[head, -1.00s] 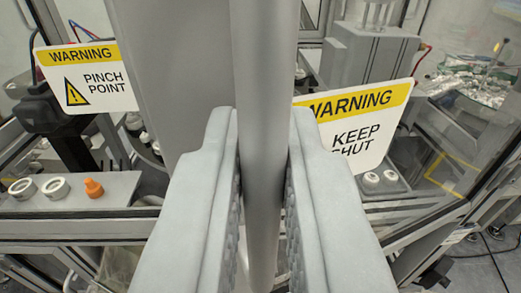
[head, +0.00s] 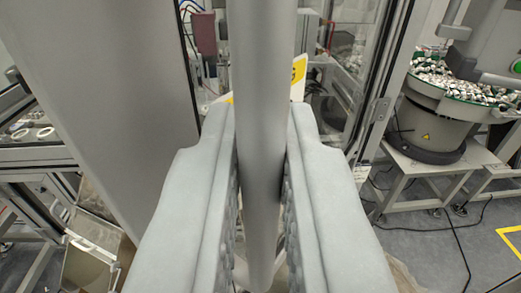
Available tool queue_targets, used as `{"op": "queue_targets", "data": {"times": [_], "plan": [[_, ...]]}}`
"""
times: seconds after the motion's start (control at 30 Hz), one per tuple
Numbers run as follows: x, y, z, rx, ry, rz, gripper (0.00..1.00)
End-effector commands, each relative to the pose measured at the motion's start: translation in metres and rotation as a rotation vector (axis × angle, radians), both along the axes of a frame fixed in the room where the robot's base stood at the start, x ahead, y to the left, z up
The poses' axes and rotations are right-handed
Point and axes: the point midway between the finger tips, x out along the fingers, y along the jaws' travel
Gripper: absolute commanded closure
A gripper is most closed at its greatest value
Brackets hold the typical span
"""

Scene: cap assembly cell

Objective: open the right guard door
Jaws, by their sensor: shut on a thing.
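The door handle (head: 262,60) is a grey upright bar running down the middle of the view. My gripper (head: 262,165) is shut on this bar, one finger on each side. The right guard door's wide grey frame edge (head: 115,90) stands close behind the bar on the left. A white and yellow warning sign (head: 299,72) shows only in part behind the bar. The door stands swung out at an angle, with floor visible to its right. The lower end of the handle is partly hidden between my fingers.
A bowl feeder (head: 435,118) full of small parts stands on a grey stand (head: 430,172) at the right. An upright cell frame post (head: 385,85) stands right of centre. Cables lie on the floor (head: 440,255). White rings (head: 44,132) sit inside the cell at left.

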Motion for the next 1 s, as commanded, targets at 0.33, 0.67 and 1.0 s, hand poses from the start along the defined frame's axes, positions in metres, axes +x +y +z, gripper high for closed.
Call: {"op": "queue_targets", "data": {"times": [0.33, 0.67, 1.0], "plan": [[0.0004, -0.0009, 0.0014, -0.001, -0.003, -0.001, 1.0], [0.0004, -0.0007, 0.001, 0.0, -0.002, -0.001, 0.74], [-0.009, -0.0013, 0.0013, 0.0, -0.002, -0.001, 0.74]]}}
